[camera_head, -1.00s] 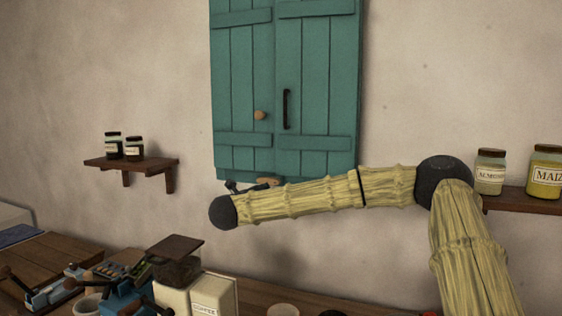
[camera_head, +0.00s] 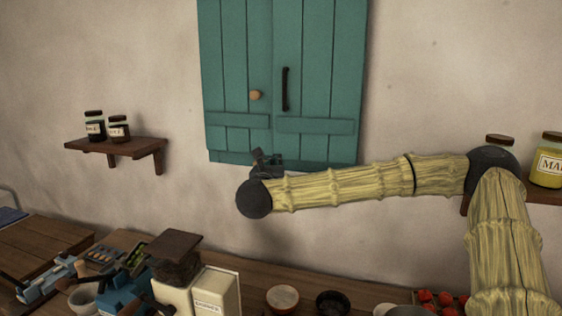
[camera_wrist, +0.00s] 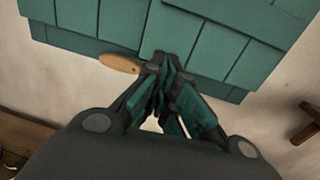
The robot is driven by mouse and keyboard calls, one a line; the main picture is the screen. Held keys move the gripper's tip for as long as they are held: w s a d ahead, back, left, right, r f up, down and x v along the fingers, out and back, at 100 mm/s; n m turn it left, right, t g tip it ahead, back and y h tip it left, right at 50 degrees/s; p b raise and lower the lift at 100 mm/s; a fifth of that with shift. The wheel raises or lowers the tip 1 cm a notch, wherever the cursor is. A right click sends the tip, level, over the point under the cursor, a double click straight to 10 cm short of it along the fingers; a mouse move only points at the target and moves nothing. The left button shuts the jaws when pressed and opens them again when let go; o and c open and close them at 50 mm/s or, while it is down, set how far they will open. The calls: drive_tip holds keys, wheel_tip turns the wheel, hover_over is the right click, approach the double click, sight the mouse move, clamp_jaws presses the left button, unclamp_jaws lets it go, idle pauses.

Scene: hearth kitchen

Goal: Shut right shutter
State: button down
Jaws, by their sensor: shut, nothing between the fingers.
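The left shutter (camera_head: 234,75) is a teal plank panel with a round wooden knob (camera_head: 256,95). The right shutter (camera_head: 325,75) is the matching panel beside it, with a black vertical handle (camera_head: 285,89). In the head view they look side by side and nearly flush; I cannot tell whether the right one stands slightly ajar. My gripper (camera_head: 267,160) is at their bottom edge, near the seam. The wrist view shows my gripper (camera_wrist: 165,72) shut and empty, its fingertips close to the right shutter (camera_wrist: 215,40). An oval wooden piece (camera_wrist: 118,63) lies just left of the fingers.
A wall shelf (camera_head: 117,147) with two dark jars is at left. Pale and yellow jars (camera_head: 547,165) stand at right, partly behind my arm. The counter (camera_head: 250,275) below holds a grinder (camera_head: 176,262), a canister (camera_head: 215,295) and bowls. The wall around the shutters is clear.

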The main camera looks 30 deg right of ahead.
sight(284, 151)
drive_tip(key=p+x, duration=0.4)
drive_tip(key=x, duration=0.3)
drive_tip(key=shift+d+r, duration=0.2)
drive_tip(key=shift+d, duration=0.05)
drive_tip(key=shift+p+x, duration=0.5)
drive_tip(key=shift+x, duration=0.3)
drive_tip(key=shift+d+f, duration=0.1)
drive_tip(key=shift+f, duration=0.1)
drive_tip(key=shift+w+d+f+m+g+h+b, duration=0.2)
drive_tip(key=shift+w+d+m+g+h+b, duration=0.15)
drive_tip(key=shift+b, duration=0.6)
drive_tip(key=shift+w+d+m+g+h+b, duration=0.3)
drive_tip(key=shift+w+b, duration=0.25)
drive_tip(key=shift+b, duration=0.25)
drive_tip(key=shift+w+d, duration=0.15)
drive_tip(key=shift+d, duration=0.05)
drive_tip(key=shift+r+g+h+b, duration=0.25)
drive_tip(key=shift+r+b, duration=0.15)
